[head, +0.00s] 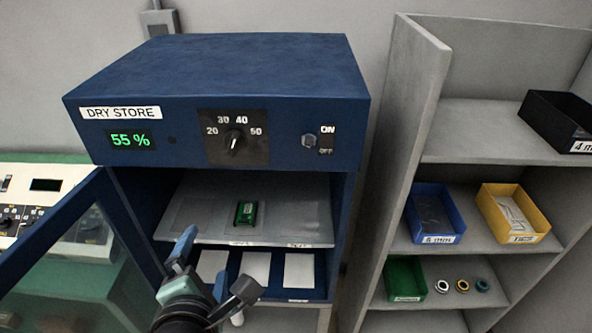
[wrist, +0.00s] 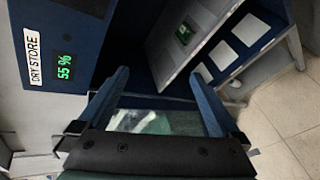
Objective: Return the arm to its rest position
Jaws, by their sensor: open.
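My gripper (wrist: 162,82) is open, with nothing between its two blue fingers in the wrist view. In the head view my gripper (head: 215,257) is in front of the lower part of the dry store cabinet (head: 215,75), whose door (head: 75,245) stands open to the left. The green block also shows in the wrist view (wrist: 184,33).
White cards (head: 299,270) lie on the cabinet's lower shelf. A grey shelf unit (head: 415,150) on the right holds a blue bin (head: 433,212), a yellow bin (head: 514,213), a green bin (head: 405,278), a black bin (head: 560,122) and small rings (head: 462,286). A panel with knobs (head: 25,205) stands at the left.

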